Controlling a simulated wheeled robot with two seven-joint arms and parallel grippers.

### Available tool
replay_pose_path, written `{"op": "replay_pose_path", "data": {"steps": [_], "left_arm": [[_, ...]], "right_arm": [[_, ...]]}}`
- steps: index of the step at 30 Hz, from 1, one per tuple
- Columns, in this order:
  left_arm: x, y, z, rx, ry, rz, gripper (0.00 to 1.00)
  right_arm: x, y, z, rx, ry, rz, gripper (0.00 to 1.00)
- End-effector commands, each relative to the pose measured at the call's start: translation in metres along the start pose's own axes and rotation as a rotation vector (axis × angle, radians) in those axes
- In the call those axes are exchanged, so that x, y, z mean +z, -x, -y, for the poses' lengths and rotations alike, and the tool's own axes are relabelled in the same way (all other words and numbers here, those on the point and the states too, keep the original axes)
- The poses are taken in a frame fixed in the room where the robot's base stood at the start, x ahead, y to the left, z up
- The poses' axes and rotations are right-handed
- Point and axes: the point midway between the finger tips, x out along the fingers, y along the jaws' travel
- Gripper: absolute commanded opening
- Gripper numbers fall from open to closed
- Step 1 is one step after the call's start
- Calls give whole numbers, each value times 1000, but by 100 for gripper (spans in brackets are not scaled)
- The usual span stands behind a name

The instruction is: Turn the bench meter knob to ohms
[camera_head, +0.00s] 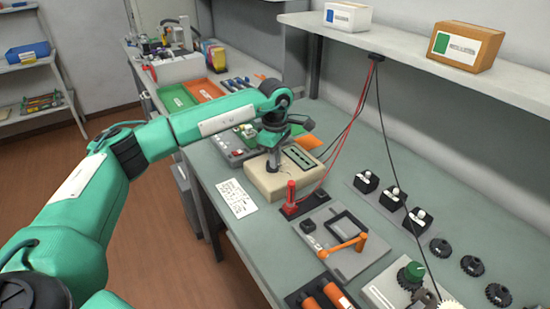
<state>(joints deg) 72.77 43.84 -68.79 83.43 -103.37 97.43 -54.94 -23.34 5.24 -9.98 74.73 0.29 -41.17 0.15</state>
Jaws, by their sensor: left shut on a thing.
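The bench meter (262,182) is a beige box with a dark-framed panel on its top, in the middle of the head view on the bench. My left arm comes in from the left, and my left gripper (273,160) points down over the left part of the meter's top. It is shut on the knob, which is mostly hidden by the gripper, so I cannot read its setting. My right gripper is not in view.
A printed card (237,198) lies left of the meter. A red probe (291,194) stands in front, with red and black leads rising to the shelf (400,48). A grey fixture with an orange handle (345,245) and several black parts are nearer. Green and orange trays lie behind.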

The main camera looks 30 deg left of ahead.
Motion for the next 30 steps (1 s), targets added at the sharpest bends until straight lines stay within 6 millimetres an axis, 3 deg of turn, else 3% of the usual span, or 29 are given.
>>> {"op": "replay_pose_path", "data": {"steps": [2, 3, 6, 18, 23, 30], "left_arm": [[0, 2, -1, 4, 0, 0, 0], [0, 2, -1, 4, 0, 0, 13], [0, 2, -1, 3, 0, 0, 31], [0, 9, -1, 2, 1, 0, 31], [0, 37, -1, 6, 0, 0, 31], [0, 93, -1, 6, 1, 1, 31]], "right_arm": [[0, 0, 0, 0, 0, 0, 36], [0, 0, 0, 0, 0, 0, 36], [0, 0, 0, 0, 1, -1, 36], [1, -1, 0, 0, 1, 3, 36], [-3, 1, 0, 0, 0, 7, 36], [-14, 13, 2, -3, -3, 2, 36]]}}
